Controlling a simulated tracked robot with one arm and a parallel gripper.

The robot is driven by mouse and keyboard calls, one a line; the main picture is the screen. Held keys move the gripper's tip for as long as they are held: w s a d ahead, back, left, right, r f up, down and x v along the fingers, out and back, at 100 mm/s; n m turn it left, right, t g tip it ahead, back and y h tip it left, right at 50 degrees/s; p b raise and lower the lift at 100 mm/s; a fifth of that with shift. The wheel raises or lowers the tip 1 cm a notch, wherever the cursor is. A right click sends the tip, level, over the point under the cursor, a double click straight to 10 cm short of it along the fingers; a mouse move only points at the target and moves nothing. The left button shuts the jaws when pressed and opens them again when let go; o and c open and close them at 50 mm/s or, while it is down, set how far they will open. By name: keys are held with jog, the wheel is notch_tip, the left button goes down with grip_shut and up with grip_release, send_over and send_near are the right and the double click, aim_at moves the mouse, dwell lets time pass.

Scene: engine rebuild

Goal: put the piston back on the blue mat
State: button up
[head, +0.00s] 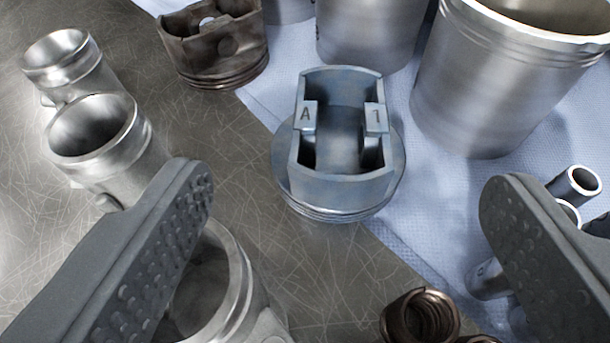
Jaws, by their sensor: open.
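A grey-blue piston (343,188) marked "A" and "1" stands upright, crown and ring grooves down and open skirt up. It sits at the edge of the light blue mat (410,240), apparently partly over the mat and partly over the bare metal bench. A darker brownish piston (215,62) stands farther back left, also by the mat's edge. My gripper (347,183) is open, with one textured finger on each side of the grey-blue piston and a wide gap to it. Neither finger touches it.
Large metal cylinders (465,90) stand on the mat behind the piston. Several metal sleeves (120,140) stand on the bench (50,230) at left, one partly behind my left finger. A coil spring (420,318) is at the bottom; small tubes (575,185) lie near my right finger.

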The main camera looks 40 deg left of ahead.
jog(key=shift+s, duration=0.1)
jog(key=w+d+r+m+t+h, duration=0.2)
jog(key=d+r+h, duration=0.3)
jog(key=r, duration=0.8)
jog(key=w+d+r+m+t+h, duration=0.1)
jog(key=w+d+r+h, duration=0.1)
jog(key=d+r, duration=0.8)
jog(key=s+a+r+m, duration=0.1)
jog(key=s+a+r, duration=0.1)
jog(key=s+r, duration=0.3)
jog(key=s+a+r+m, duration=0.1)
jog(key=s+r, duration=0.5)
jog(key=r, duration=0.8)
jog(key=s+a+r+m+t, duration=0.1)
jog(key=s+a+r, duration=0.3)
jog(key=r, duration=0.6)
jog(key=shift+s+m, duration=0.4)
jog(key=shift+s, duration=0.6)
jog(key=shift+f+b, duration=1.2)
jog(key=shift+b, duration=0.05)
